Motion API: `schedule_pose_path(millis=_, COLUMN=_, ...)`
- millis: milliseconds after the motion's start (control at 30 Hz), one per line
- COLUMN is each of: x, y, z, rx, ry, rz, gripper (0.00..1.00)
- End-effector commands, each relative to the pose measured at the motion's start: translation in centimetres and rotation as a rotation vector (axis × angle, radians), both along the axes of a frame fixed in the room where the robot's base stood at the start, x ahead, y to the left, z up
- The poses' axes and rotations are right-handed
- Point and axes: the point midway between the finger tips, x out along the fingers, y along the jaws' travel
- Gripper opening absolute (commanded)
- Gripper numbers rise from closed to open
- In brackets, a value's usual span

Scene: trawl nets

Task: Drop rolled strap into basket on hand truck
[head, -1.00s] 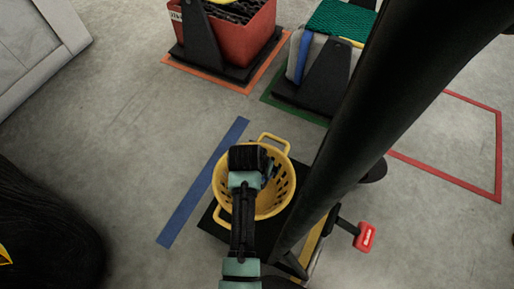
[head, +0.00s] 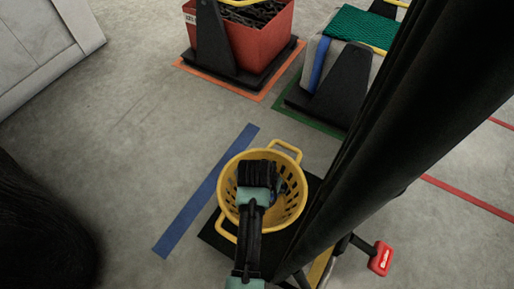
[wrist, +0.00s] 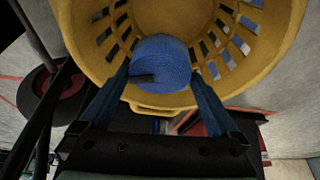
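The rolled strap (wrist: 160,62) is a blue coil between the two fingertips of my gripper (wrist: 160,76) in the wrist view. My gripper is shut on it, with a finger against each side. The yellow slotted basket (wrist: 85,35) opens beyond the strap and fills the upper part of that view. In the head view, my gripper (head: 268,180) is over the mouth of the basket (head: 232,165); the strap is mostly hidden there. The basket stands on the black base of the hand truck (head: 214,234), partly covered by my arm.
A red crate (head: 270,43) with dark chain stands at the back on an orange-edged square. A green net bundle (head: 345,35) lies at its right. A blue floor line (head: 205,192) runs left of the basket. A red-ended part (head: 381,258) shows at right.

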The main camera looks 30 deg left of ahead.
Motion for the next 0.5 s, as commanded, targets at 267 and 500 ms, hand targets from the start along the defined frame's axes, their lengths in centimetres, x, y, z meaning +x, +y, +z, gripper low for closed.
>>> schedule_pose_path(millis=267, x=-0.1, y=0.0, z=0.1, rx=0.0, ry=0.001, rz=0.0, gripper=1.0)
schedule_pose_path(millis=500, x=-0.9, y=-0.1, z=2.8, rx=0.0, ry=0.0, rz=0.0, gripper=1.0)
